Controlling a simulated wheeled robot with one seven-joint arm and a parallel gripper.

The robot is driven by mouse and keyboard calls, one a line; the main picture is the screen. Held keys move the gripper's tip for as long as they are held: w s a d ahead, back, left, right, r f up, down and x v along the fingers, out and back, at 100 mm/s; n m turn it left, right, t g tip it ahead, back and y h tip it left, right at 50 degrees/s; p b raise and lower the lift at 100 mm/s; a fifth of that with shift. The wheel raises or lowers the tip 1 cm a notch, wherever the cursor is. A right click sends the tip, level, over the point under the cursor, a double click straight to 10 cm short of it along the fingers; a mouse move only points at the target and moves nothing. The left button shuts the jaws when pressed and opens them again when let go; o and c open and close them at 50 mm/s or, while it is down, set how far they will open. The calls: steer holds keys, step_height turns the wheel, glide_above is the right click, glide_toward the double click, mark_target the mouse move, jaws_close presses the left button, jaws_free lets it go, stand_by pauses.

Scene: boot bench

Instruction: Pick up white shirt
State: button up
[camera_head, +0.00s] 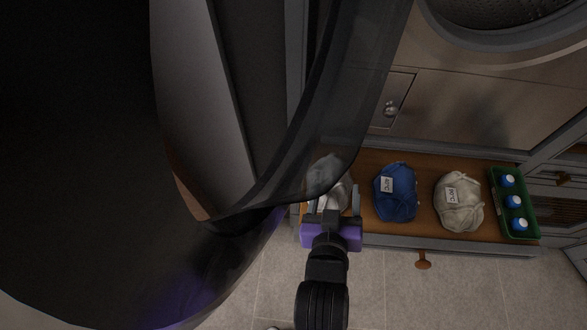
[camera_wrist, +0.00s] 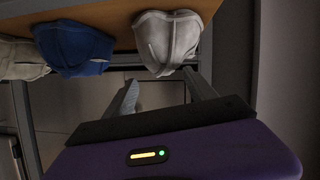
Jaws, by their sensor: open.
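A white, greyish crumpled shirt (camera_head: 325,172) lies at the left end of the wooden bench in the head view, partly covered by a dark translucent part of my body. In the wrist view the white shirt (camera_wrist: 167,36) hangs slightly over the bench edge, just beyond the fingertips. My gripper (camera_head: 333,194) is purple and black and sits at the bench's front edge by this shirt. In the wrist view my gripper (camera_wrist: 161,85) is open, its two fingers spread with nothing between them. Whether a fingertip touches the cloth, I cannot tell.
A blue folded garment (camera_head: 396,191) and a cream one (camera_head: 460,201), both with tags, lie to the right on the bench (camera_head: 423,168). A green crate (camera_head: 530,222) with blue-capped bottles stands at the right end. A drawer knob (camera_head: 423,260) juts out below.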

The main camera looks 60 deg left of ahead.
mark_target(335, 183)
steer(key=shift+s+f+x, duration=0.1)
steer(key=shift+x, duration=1.05)
steer(key=shift+s+f+x, duration=0.15)
steer(key=shift+x, duration=0.95)
steer(key=shift+a, duration=0.1)
jaws_close()
